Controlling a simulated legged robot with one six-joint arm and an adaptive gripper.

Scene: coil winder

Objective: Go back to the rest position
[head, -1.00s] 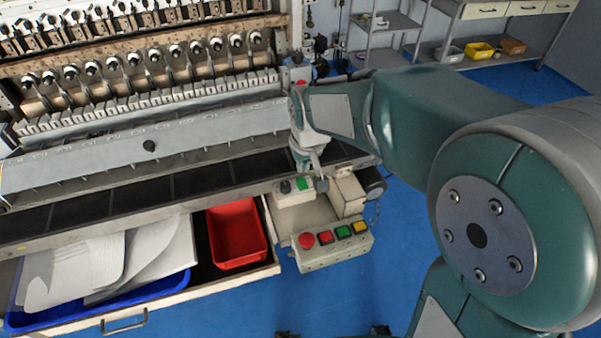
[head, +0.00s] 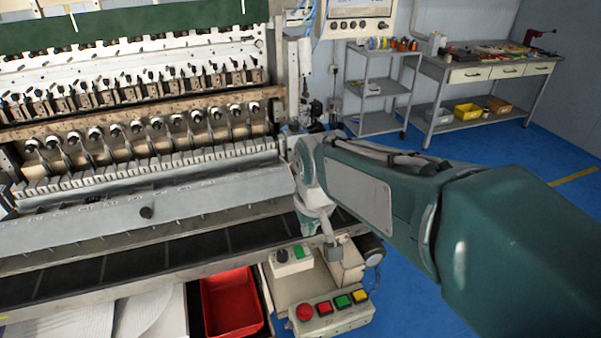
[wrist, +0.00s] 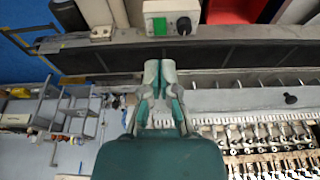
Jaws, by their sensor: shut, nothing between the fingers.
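My gripper (wrist: 160,72) is in the wrist view, its two pale grey fingers side by side and shut, with nothing between them. They are over the dark belt strip along the front of the coil winder (head: 135,150). The control box with a green button and black knob (wrist: 172,18) is ahead of the fingertips and apart from them. In the head view my arm reaches in from the right, its grey wrist end by the machine's right front corner. The fingers are hard to make out there.
A button panel (head: 325,316) and a red bin (head: 230,303) are in front of the machine. A shelf cart (head: 380,124) and a workbench with drawers (head: 480,72) stand at the back.

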